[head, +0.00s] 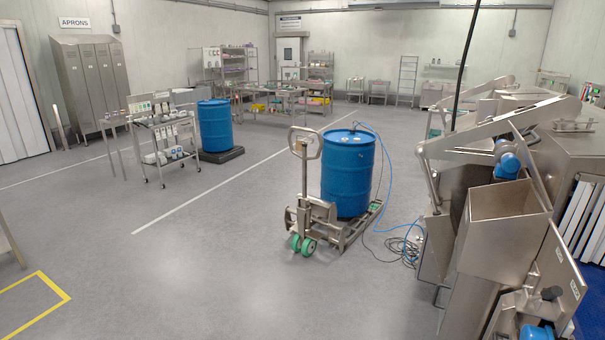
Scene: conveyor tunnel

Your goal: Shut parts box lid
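Nothing in the head view is clearly marked as the parts box. An open-topped steel box (500,245) is fixed at the front of the machine on the right; I cannot tell whether it is the parts box. A flat steel panel (558,262) with small labels stands tilted at its right; I cannot tell whether it is a lid. Neither of my grippers shows in this view.
A blue drum (348,175) stands on a pallet truck (308,215) in the middle, with a blue hose and cables (405,247) on the floor. A wheeled cart (165,140) and another blue drum (215,125) stand farther left.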

